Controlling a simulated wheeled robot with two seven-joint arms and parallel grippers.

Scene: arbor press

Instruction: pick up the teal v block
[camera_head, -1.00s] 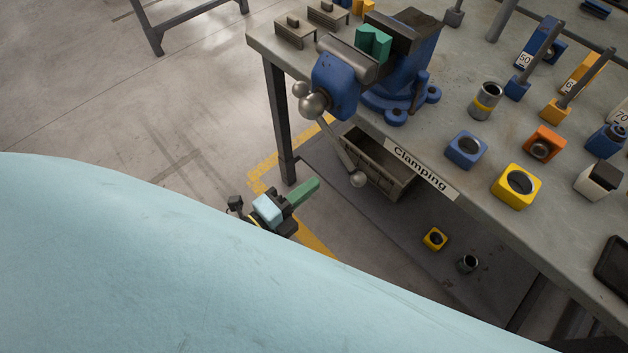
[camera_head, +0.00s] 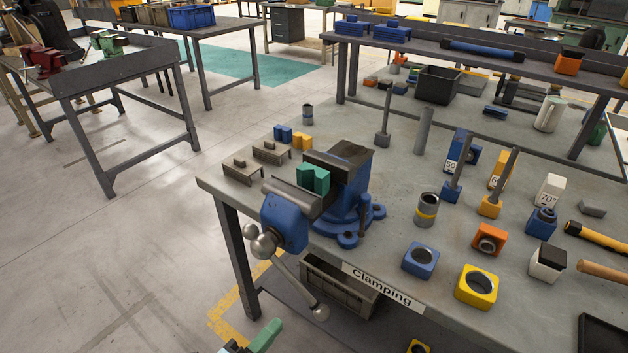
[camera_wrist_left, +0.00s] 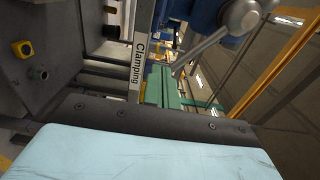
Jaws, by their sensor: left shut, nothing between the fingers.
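The teal V block (camera_head: 312,179) sits between the jaws of the blue bench vise (camera_head: 285,221), with its notch facing up. My left gripper (camera_head: 267,335) shows at the bottom edge of the head view, its green fingers below and in front of the vise, well apart from the block. In the left wrist view the green fingers (camera_wrist_left: 162,88) are together and empty, pointing toward the bench edge. The vise handle (camera_wrist_left: 212,44) shows there too; I cannot make out the V block in that view. My right gripper is not in view.
The vise handle (camera_head: 300,287) hangs in front of the bench beside a grey bin (camera_head: 340,290). Metal stands (camera_head: 271,152) and small blue and yellow V blocks lie behind the vise. Blue, orange and yellow bored blocks (camera_head: 478,287) stand to the right. The floor at left is clear.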

